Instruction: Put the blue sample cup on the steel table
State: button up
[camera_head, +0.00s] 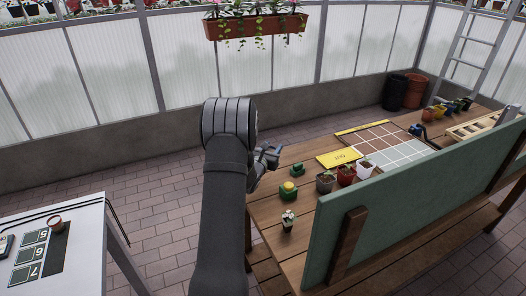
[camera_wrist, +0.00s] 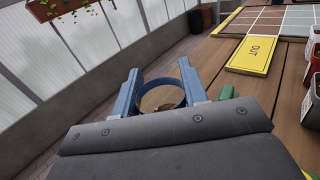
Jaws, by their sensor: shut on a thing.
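My gripper (camera_wrist: 160,88) is shut on the blue sample cup (camera_wrist: 158,80). In the wrist view the cup's round rim shows between the two blue fingers, with something brownish inside; its lower part is hidden. In the head view my gripper (camera_head: 268,157) is small and partly hidden behind my arm, at the left end of the wooden bench. The steel table (camera_head: 88,243) stands at the lower left, apart from the gripper. On it are a small terracotta pot (camera_head: 56,225), a dark strip and plates marked 5, 6 and 7.
The wooden bench (camera_head: 265,210) carries a yellow OUT sign (camera_head: 338,158), green items (camera_head: 289,190), several potted seedlings and a tiled grid. A green panel (camera_head: 400,190) runs along its near side. Paved floor (camera_head: 160,200) lies open between bench and steel table. A planter (camera_head: 262,27) hangs above.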

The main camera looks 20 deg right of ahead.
jog(key=shift+r, duration=0.5)
jog(key=a+n+t+y, duration=0.3)
jog(key=a, duration=1.7)
jog(key=s+a+r+n+t+y, duration=0.1)
jog(key=s+a+n+y, duration=0.15)
jog(key=a, duration=0.75)
jog(key=s+a+r+n+t+y, duration=0.1)
jog(key=s+a+t+y, duration=0.2)
jog(key=a, duration=0.8)
jog(key=n+y, duration=0.4)
jog(key=y, duration=0.1)
send_over(53, 226)
jog(key=s, duration=0.4)
notch_tip(53, 226, down, 4)
jog(key=shift+m+g, duration=0.25)
jog(key=shift+g, duration=0.05)
jog(key=shift+w+f, duration=0.15)
jog(key=shift+f, duration=1.55)
jog(key=shift+w+f, duration=0.1)
jog(key=shift+f, duration=1.6)
jog(key=shift+f, duration=0.5)
jog(key=o, duration=1.1)
jog(key=shift+o, duration=0.2)
